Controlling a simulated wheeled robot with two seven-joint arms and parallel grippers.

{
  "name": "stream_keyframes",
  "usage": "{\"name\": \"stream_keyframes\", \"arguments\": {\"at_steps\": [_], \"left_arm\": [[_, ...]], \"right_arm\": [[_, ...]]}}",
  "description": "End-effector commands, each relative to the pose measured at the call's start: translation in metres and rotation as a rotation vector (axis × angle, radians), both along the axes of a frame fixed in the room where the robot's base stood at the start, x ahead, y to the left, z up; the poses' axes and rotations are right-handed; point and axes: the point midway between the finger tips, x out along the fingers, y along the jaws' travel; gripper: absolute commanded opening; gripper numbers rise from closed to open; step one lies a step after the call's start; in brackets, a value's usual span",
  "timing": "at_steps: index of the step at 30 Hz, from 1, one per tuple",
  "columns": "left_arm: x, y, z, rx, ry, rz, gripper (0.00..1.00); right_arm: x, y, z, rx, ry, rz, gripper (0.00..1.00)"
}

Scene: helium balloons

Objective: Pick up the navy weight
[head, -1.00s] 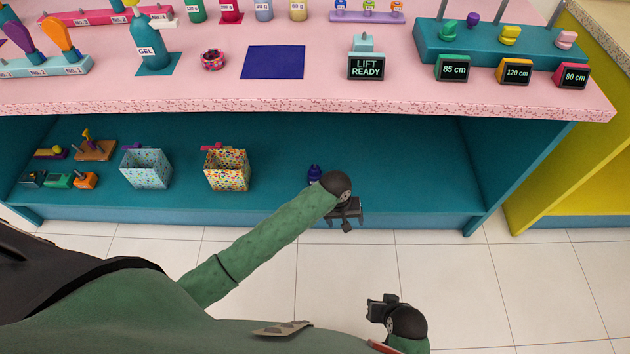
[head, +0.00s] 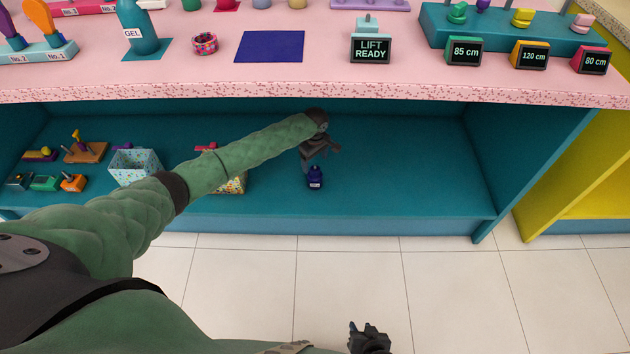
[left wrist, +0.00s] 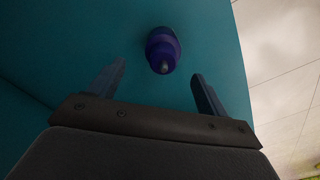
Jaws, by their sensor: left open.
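My left gripper (head: 320,152) is reaching into the shelf space just behind and above the weight. In the left wrist view its two fingers (left wrist: 158,88) are spread, with nothing between them. My right gripper (head: 362,328) is low over the tiled floor, away from the shelf; its jaws are unclear.
The pink counter edge (head: 420,95) overhangs the shelf and my left arm. A speckled box (head: 136,166) and a colourful box (head: 235,185), partly hidden by my arm, stand left of the weight. The shelf to its right is clear. A lift sign (head: 371,50) stands on the counter.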

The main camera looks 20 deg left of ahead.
Motion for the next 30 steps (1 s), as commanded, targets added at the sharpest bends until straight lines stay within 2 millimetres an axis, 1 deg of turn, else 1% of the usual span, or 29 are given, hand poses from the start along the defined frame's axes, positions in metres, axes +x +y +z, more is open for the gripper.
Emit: {"name": "stream_keyframes", "arguments": {"at_steps": [6, 13, 21, 24, 29, 30], "left_arm": [[0.000, 0.001, -0.021, 0.001, 0.002, 0.005, 0.77], [-0.002, 0.000, -0.036, 0.000, 0.001, 0.003, 0.77], [-0.005, -0.001, -0.071, 0.002, 0.001, 0.003, 0.77], [-0.005, -0.002, -0.076, 0.000, 0.000, 0.002, 0.77], [-0.005, -0.002, -0.076, 0.000, 0.000, 0.002, 0.77], [-0.005, -0.002, -0.076, 0.000, 0.000, 0.002, 0.75]], "right_arm": [[0.000, 0.000, -0.005, 0.000, -0.001, 0.000, 0.36], [0.000, 0.000, -0.007, 0.000, -0.002, -0.001, 0.36], [-0.001, 0.000, -0.015, 0.000, -0.002, -0.002, 0.36], [-0.001, 0.000, -0.016, 0.000, -0.002, -0.002, 0.36], [-0.001, 0.001, -0.015, 0.002, -0.001, -0.002, 0.36], [-0.001, 0.001, -0.015, 0.001, 0.000, -0.002, 0.36]]}}
